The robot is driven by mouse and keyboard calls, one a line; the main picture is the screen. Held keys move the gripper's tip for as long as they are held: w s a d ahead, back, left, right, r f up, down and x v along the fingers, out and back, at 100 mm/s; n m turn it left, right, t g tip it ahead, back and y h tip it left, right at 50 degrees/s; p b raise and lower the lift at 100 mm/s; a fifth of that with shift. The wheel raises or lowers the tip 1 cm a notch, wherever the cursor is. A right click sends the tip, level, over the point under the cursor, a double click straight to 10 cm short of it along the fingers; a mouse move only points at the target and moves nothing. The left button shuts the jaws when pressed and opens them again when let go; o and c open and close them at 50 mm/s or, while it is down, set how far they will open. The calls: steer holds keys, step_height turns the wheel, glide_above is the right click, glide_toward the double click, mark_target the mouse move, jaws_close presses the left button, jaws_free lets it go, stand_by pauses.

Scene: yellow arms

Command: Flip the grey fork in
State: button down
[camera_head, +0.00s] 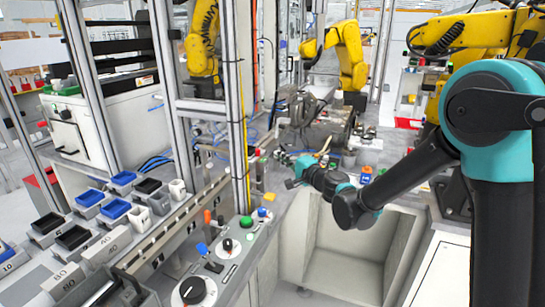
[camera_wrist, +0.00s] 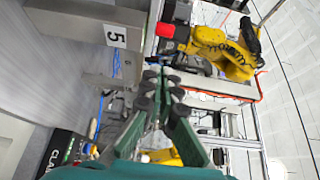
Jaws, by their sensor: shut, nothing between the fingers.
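My gripper (camera_head: 295,181) is at the end of my teal-and-black arm, in front of the cluttered metal fixture in the middle of the head view. In the wrist view its green fingers with dark round pads (camera_wrist: 165,78) are close together at the tips and hold nothing. I cannot pick out the grey fork for certain in either view. Grey metal parts (camera_head: 328,130) lie behind my gripper in the head view, and my arm and gripper hide some of the area around them.
A control panel (camera_head: 222,262) with knobs and buttons stands left of my gripper. Metal posts (camera_head: 237,100) rise nearby. Yellow robot arms (camera_head: 350,55) stand behind; one also shows in the wrist view (camera_wrist: 222,50). An open grey bay (camera_head: 350,262) lies below my arm.

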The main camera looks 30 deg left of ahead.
steer(key=v, duration=0.8)
steer(key=shift+s+d, duration=0.25)
steer(key=s+d+f+n+g+h, duration=0.1)
steer(key=d+f+n+h, duration=0.3)
steer(key=d, duration=0.9)
steer(key=s+d+f+n+h, duration=0.1)
steer(key=d+f+h, duration=0.4)
steer(key=d, duration=0.8)
steer(key=s+d+f+h, duration=0.2)
steer(key=s+d+f, duration=0.1)
steer(key=d, duration=0.5)
steer(key=s+d+f+g+h, duration=0.1)
steer(key=s+d+f+h, duration=0.2)
steer(key=d, duration=0.5)
steer(key=s+d+f+g+h, duration=0.1)
steer(key=s+d+f, duration=0.3)
steer(key=d, duration=0.4)
steer(key=shift+s+f+h, duration=0.4)
steer(key=shift+h, duration=0.3)
steer(key=shift+d, duration=0.1)
